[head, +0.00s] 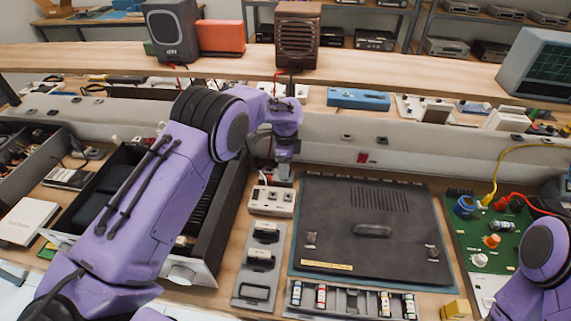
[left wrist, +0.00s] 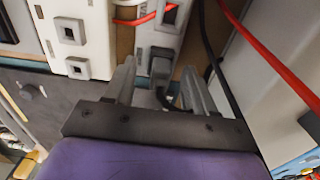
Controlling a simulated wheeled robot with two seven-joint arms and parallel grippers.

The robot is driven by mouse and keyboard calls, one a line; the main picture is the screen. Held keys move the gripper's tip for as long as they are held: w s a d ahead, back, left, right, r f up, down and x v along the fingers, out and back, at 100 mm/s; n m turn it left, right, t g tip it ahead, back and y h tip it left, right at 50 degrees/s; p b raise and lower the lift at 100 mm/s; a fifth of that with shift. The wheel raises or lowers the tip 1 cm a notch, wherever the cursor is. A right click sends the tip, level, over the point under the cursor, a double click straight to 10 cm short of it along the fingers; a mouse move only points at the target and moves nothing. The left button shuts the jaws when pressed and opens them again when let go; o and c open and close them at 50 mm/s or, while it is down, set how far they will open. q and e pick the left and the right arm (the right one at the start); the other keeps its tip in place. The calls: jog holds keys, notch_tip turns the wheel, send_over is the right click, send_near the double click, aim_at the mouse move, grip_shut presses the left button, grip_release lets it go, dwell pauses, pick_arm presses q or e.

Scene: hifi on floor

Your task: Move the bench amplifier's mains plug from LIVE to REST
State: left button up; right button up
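My left gripper (head: 284,172) points down behind the white socket block (head: 271,201), at the back of the bench. In the left wrist view the left gripper (left wrist: 158,68) has its two grey fingers apart. A dark grey plug-like piece (left wrist: 160,66) with a black cable lies between them, with gaps visible on both sides. I cannot tell whether it is the amplifier's mains plug. The white block with square openings (left wrist: 76,45) is left of the fingers. LIVE and REST labels are not readable. My right arm shows at lower right; its gripper is out of view.
A grey plate (head: 243,291) with black blocks lies in front of the socket block. A large black unit (head: 371,225) is to its right, an open drawer-like case (head: 213,238) to its left. Red (left wrist: 268,57) and black cables run close to the fingers. A shelf (head: 400,75) crosses behind.

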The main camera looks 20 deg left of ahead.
pick_arm(q)
notch_tip(320, 180, up, 16)
jog(key=p, duration=0.4)
jog(key=shift+f, duration=0.2)
dwell(0.4)
